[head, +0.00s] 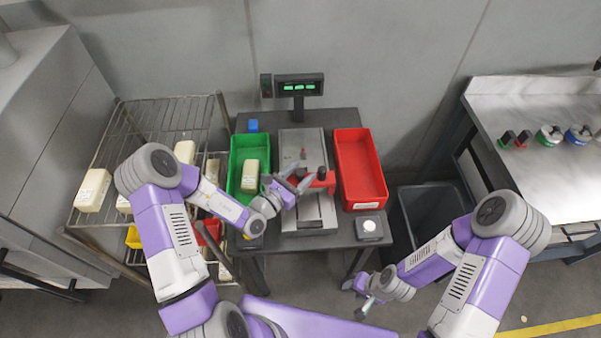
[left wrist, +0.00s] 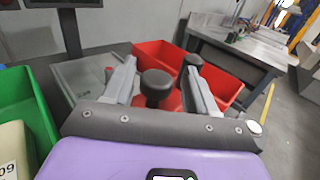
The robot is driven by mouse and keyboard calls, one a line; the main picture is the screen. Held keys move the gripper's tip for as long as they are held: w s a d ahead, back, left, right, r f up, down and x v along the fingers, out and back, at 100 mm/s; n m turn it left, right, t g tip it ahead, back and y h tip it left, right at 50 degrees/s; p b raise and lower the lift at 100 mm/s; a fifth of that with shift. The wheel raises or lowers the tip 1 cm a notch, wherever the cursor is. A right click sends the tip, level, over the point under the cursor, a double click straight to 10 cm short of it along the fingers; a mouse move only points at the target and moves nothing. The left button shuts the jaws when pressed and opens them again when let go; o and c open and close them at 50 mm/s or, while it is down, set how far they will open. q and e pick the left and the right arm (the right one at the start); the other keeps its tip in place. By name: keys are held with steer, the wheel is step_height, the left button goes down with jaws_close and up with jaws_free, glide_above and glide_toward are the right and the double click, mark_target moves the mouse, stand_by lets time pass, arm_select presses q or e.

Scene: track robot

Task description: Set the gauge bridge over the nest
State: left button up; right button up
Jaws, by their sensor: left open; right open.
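The gauge bridge (head: 322,180) is a red piece with dark knobs, low on the grey plate (head: 317,212) of the middle table. My left gripper (head: 298,181) is open at its left part. In the left wrist view the open fingers (left wrist: 160,66) stand either side of one black knob (left wrist: 156,86); I cannot tell whether they touch it. A second black knob (left wrist: 191,66) shows beyond. The nest is not clearly told apart; a small reddish thing (head: 303,154) shows on the plate above the bridge. My right gripper (head: 363,299) is open and empty, low in front of the table.
A green bin (head: 236,180) holding a pale block (head: 250,176) stands left of the plate. A red bin (head: 360,168) stands right, with a white-topped button box (head: 372,229) below. A display (head: 299,86) stands behind. A wire rack (head: 140,120) is left; a dark bin (head: 432,208) is right.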

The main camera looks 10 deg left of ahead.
arm_select(q)
steer(key=v, duration=0.7)
steer(key=shift+s, duration=0.3)
